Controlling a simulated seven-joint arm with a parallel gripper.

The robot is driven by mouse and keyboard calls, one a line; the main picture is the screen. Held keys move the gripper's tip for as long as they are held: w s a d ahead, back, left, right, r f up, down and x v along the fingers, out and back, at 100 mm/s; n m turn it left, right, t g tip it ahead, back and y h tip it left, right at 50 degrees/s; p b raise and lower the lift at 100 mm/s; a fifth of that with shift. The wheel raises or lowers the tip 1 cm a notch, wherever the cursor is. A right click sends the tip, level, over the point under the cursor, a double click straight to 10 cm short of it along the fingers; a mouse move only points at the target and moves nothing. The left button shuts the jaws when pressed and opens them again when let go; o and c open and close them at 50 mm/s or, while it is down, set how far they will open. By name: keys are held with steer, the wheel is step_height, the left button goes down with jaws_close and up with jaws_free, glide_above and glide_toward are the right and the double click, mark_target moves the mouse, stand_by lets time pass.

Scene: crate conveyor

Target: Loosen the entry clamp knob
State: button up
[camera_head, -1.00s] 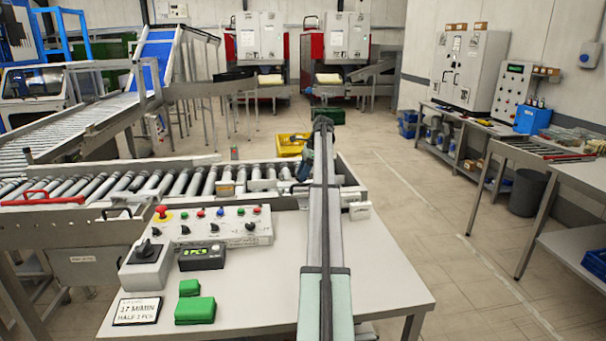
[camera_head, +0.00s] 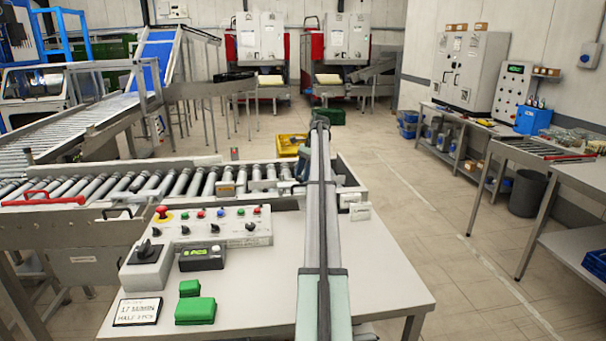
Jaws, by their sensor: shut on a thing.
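My arm reaches forward over the table to the right end of the roller conveyor (camera_head: 120,184). My gripper (camera_head: 299,183) points down at the conveyor's near side rail, partly hidden by my own arm. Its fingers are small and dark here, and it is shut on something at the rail. The entry clamp knob is not clearly visible; it appears covered by my gripper and arm.
A control panel (camera_head: 215,228) with coloured buttons, a black display box (camera_head: 202,257), green blocks (camera_head: 195,311) and a sign card (camera_head: 138,311) occupy the table's left. The table's right part (camera_head: 385,285) is clear. A yellow crate (camera_head: 290,145) lies beyond the conveyor.

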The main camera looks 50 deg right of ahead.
steer(key=o, duration=1.1)
steer(key=shift+c, duration=0.2)
steer(key=m, duration=0.1)
steer(key=m+t, duration=0.1)
steer(key=m, duration=0.1)
steer(key=shift+s+a+h, duration=0.15)
steer(key=shift+s+h, duration=0.05)
steer(key=shift+h, duration=0.2)
steer(key=m+t+h, duration=0.1)
steer(key=m, duration=0.3)
steer(key=shift+s+a+m, duration=0.1)
steer(key=shift+m, duration=0.2)
steer(key=v, duration=1.4)
steer(key=w+a+f+n+h, duration=0.2)
steer(key=w+a+f+h, duration=0.1)
steer(key=w+a, duration=0.9)
steer(key=w+a+f+n+h, duration=0.3)
steer(key=w+a+f+h, duration=0.1)
steer(key=w+a, duration=0.8)
steer(key=w+f, duration=0.1)
steer(key=w, duration=0.2)
steer(key=shift+w+f+h, duration=0.2)
steer(key=shift+w+h, duration=0.1)
steer(key=shift+w, duration=0.1)
